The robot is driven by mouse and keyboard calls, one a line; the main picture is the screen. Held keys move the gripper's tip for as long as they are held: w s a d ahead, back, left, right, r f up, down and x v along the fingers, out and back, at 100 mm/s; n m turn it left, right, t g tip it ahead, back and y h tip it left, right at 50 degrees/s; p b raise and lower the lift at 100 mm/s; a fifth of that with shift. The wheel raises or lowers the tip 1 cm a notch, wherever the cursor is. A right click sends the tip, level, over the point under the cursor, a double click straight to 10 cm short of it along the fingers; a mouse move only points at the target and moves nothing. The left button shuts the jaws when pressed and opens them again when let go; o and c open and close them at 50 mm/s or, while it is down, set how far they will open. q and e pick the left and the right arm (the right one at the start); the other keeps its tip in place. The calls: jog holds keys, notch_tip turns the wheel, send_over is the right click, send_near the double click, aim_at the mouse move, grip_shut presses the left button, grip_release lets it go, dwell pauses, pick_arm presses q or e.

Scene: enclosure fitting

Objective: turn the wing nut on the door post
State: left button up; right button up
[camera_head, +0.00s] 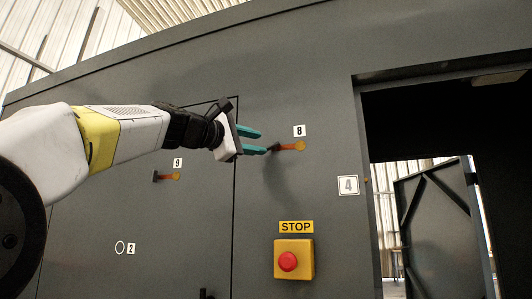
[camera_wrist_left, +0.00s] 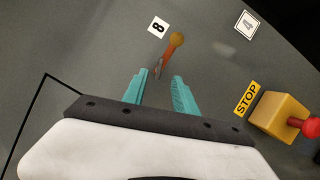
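My left gripper (camera_head: 262,141) is open, its two teal fingers pointing at the orange lever (camera_head: 290,147) beside label 8 on the dark grey wall. In the left wrist view the lever (camera_wrist_left: 172,48) has a yellow ball end and a dark hub, and the hub lies just ahead of the gap between the fingertips (camera_wrist_left: 158,80). I cannot tell whether the fingers touch it. Nothing shows clearly as a wing nut; a tiny yellowish part (camera_head: 366,180) sits at the doorway edge beside label 4 (camera_head: 348,185), too small to make out. My right gripper is not in view.
A yellow box with a red stop button (camera_head: 288,261) is below the lever; it also shows in the left wrist view (camera_wrist_left: 283,117). A second orange lever (camera_head: 167,177) is under label 9. A dark doorway with an open door (camera_head: 440,230) lies at the right.

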pick_arm(q)
jog(key=shift+s+a+f, duration=0.1)
jog(key=shift+s+a, duration=0.35)
jog(key=shift+s, duration=0.1)
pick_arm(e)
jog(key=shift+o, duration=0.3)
